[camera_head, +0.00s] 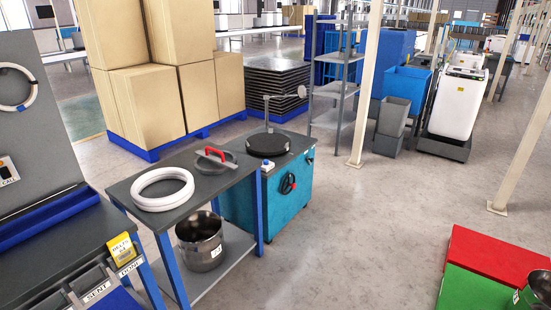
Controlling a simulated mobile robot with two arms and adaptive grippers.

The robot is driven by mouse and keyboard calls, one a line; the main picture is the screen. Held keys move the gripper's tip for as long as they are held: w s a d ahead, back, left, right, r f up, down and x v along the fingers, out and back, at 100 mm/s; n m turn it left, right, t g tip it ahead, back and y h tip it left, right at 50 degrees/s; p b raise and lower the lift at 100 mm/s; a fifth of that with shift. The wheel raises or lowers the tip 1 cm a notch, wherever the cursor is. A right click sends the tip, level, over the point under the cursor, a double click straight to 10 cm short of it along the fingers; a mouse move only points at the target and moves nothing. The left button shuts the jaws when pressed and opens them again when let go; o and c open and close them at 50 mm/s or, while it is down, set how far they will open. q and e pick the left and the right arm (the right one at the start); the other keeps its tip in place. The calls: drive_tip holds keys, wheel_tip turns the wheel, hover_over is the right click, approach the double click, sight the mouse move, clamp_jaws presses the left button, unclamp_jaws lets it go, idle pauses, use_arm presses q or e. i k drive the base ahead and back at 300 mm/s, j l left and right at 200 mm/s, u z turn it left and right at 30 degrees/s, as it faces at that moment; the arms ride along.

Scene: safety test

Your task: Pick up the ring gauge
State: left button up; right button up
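A thick white ring (165,205), which looks like the ring gauge, lies flat on the dark top of a blue-legged table (205,201) at centre left. Its whole outline shows, and nothing touches it from above. A second, thinner white ring (33,88) hangs on a grey panel at the far left, partly cut off by the picture edge. A grey round part with a red handle (222,154) lies on the same table behind the thick ring. Neither of my grippers is in view.
A steel pot (200,242) stands on the table's lower shelf. A teal cabinet (303,190) with a black round plate (268,144) adjoins the table. A workbench (60,240) is at left. Red and green boxes (490,256) stand lower right. The floor (360,240) between is clear.

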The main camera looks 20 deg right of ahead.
sight(208, 154)
drive_tip(key=z, duration=0.2)
drive_tip(key=i+j+z, duration=0.25)
drive_tip(key=i, duration=1)
drive_tip(key=l, duration=0.1)
